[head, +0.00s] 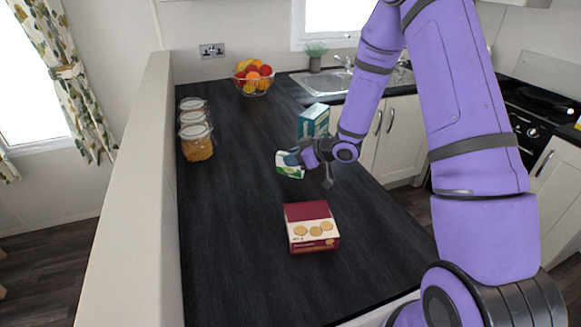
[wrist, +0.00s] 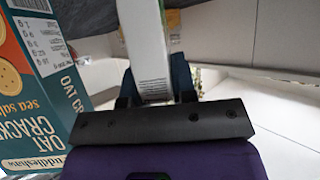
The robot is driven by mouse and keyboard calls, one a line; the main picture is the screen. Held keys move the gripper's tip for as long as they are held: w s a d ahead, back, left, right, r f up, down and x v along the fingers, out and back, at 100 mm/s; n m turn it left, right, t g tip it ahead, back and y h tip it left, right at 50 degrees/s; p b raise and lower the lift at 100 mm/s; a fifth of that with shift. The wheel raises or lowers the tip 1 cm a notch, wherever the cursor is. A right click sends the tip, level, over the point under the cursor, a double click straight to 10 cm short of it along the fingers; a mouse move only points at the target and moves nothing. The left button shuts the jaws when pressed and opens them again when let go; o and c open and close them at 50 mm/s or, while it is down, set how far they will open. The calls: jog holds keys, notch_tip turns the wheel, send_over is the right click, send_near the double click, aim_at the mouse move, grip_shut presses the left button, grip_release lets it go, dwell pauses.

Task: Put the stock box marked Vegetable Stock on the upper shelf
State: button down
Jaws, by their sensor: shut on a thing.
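My gripper (head: 300,158) is shut on a small white box with green and blue markings (head: 289,168), above or at the dark counter. In the wrist view the white box (wrist: 147,45) sits between the two fingers, with a barcode on the face towards me. No Vegetable Stock wording can be read on it, so I cannot tell from the print which box it is. I cannot tell whether its lower edge touches the counter. No upper shelf can be made out in either view.
A teal Oat Crackers box (head: 313,121) stands close beside the gripper, also at the left in the wrist view (wrist: 40,85). A dark red box (head: 311,228) lies nearer on the counter (head: 235,265). Jars (head: 197,147), a fruit bowl (head: 253,86) and a sink (head: 325,82) are farther back.

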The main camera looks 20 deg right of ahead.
aim_at(277, 170)
jog(key=shift+w+a+f, duration=0.15)
jog(key=shift+a+f, duration=0.05)
jog(key=shift+f, duration=0.7)
jog(key=shift+w+a+f, duration=0.15)
jog(key=shift+f, duration=0.75)
jog(key=c, duration=0.9)
grip_release()
jog(key=shift+f, duration=0.15)
